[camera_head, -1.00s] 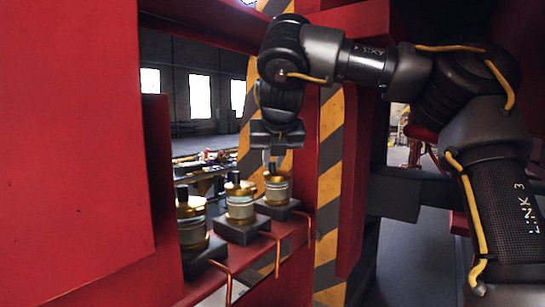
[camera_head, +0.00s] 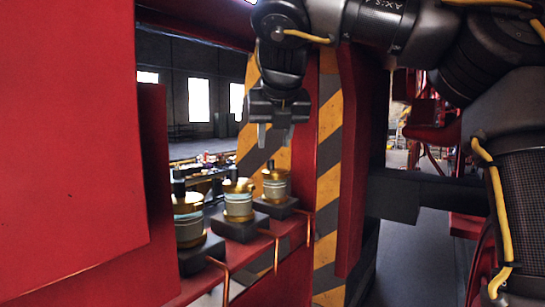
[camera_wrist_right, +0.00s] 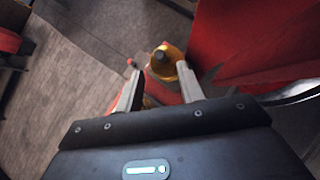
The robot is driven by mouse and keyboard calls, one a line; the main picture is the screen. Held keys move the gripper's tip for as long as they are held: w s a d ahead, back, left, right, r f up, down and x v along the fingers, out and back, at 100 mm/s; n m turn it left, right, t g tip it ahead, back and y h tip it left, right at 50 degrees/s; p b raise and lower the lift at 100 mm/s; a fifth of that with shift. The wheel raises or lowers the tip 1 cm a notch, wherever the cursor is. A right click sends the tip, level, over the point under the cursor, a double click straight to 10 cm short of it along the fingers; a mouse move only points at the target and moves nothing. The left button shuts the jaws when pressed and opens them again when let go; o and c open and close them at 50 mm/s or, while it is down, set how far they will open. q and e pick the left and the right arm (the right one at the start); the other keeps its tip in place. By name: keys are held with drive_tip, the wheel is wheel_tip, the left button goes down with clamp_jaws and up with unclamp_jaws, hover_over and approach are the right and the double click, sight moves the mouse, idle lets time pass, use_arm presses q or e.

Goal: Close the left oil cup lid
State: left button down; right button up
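Three brass-and-glass oil cups with black knobs stand in a row on dark blocks: the left cup (camera_head: 189,227), the middle cup (camera_head: 239,206) and the right cup (camera_head: 275,187). The left cup's gold lid (camera_head: 186,203) is partly visible; I cannot tell whether it is fully shut. My right gripper (camera_head: 275,136) points down above the right cup in the head view, apart from it. Its fingers (camera_wrist_right: 160,88) are spread and empty in the right wrist view, with a gold lid and dark knob (camera_wrist_right: 163,60) beyond the fingertips. My left gripper is not in view.
A large red panel (camera_head: 70,130) fills the left side, close to the left cup. A striped yellow-black post (camera_head: 328,180) stands right of the cups. Copper pipes (camera_head: 277,252) run down from the blocks. Open floor (camera_head: 425,260) lies at the right.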

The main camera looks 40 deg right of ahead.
drive_tip(key=p+v, duration=0.1)
drive_tip(key=v, duration=0.3)
drive_tip(key=shift+w+a, duration=0.1)
drive_tip(key=shift+a, duration=0.05)
idle(0.4)
